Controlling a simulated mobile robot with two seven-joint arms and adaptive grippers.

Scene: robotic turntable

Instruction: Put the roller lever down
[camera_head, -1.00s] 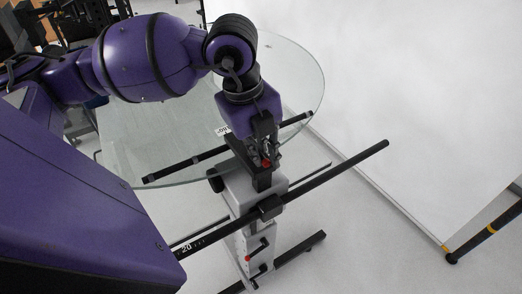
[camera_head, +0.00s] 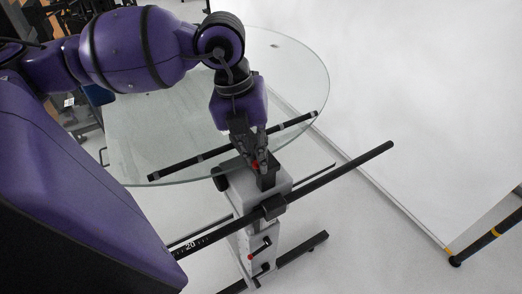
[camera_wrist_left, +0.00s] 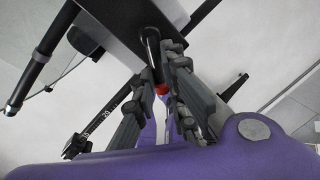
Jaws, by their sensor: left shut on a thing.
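My left gripper (camera_head: 258,163) is at the top of the grey stand (camera_head: 240,190) beside the near edge of the glass turntable. It is shut on the roller lever, a dark lever with a red end; its red part (camera_head: 255,166) shows between the fingers. In the left wrist view, the roller lever (camera_wrist_left: 151,45) runs up from between the fingers (camera_wrist_left: 162,70) against the black block, its red end (camera_wrist_left: 161,89) near the jaws. The fingers hide part of it, and I cannot tell whether it is fully seated. My right gripper is not in view.
The round glass plate (camera_head: 140,140) lies behind the gripper. A long black bar (camera_head: 340,172) crosses the stand in front. A lower crank with a red part (camera_head: 250,257) sits on the stand's column. A white backdrop (camera_head: 400,100) stands to the right.

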